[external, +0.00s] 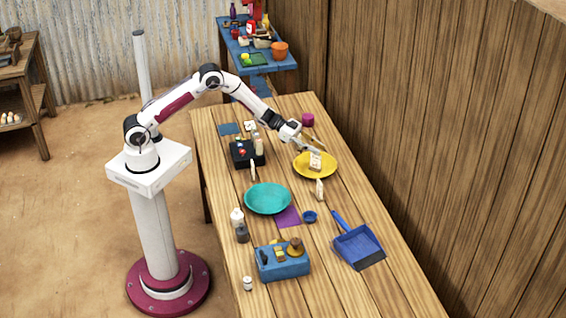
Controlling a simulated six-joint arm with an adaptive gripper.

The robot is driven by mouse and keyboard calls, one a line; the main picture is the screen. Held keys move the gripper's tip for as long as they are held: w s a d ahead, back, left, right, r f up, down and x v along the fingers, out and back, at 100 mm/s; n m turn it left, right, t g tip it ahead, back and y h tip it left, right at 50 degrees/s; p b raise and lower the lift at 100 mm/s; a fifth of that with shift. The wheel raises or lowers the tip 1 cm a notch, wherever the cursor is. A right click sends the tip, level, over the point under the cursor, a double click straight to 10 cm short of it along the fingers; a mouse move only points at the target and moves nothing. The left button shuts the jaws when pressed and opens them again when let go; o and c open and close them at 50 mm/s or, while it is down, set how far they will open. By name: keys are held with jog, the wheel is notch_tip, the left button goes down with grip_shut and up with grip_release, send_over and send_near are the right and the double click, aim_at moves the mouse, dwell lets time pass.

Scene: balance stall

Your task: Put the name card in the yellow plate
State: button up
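The yellow plate (328,173) lies flat on the far right part of the wooden table. A small cream card-like piece with marks on it (316,162), likely the name card, shows over the plate. My gripper (315,152) reaches in from the left, with its fingertips right at the top of this piece. The view is too small to tell whether the fingers are shut on it, or whether it touches the plate.
Small pale upright pieces stand in front of the plate (320,189) and by the black box (253,171). A teal plate (267,199), a blue dustpan (358,247), a blue box (284,264) and a magenta cup (308,119) also occupy the table (330,285). Its near right is clear.

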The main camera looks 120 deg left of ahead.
jog(key=shift+r, duration=2)
jog(key=shift+w+d+r, duration=0.1)
jog(key=shift+r, duration=0.35)
jog(key=s+d+r+n+g+y, duration=0.1)
jog(key=d+r+y, duration=0.1)
jog(key=d+r, duration=0.45)
jog(key=s+d+r+n+g+y, duration=0.1)
jog(key=s+d+r+y, duration=0.2)
jog(key=r, duration=0.7)
jog(key=s+d+r+g, duration=0.1)
jog(key=s+d+r, duration=0.35)
jog(key=d, duration=0.35)
jog(key=s+d+f+g+h, duration=0.1)
jog(key=s+d+f+g, duration=0.1)
jog(key=s+d, duration=0.6)
jog(key=s+d+f+m+g+h, duration=0.1)
jog(key=s+d+f+g+h, duration=0.1)
jog(key=s+d, duration=0.6)
jog(key=s+d+f+g+h, duration=0.1)
jog(key=s+d, duration=0.7)
jog(key=s, duration=1)
notch_tip(320, 180, down, 3)
jog(key=shift+d+r+m+g+h, duration=0.2)
jog(key=shift+d+m+g+h, duration=0.2)
jog(key=shift+g, duration=0.1)
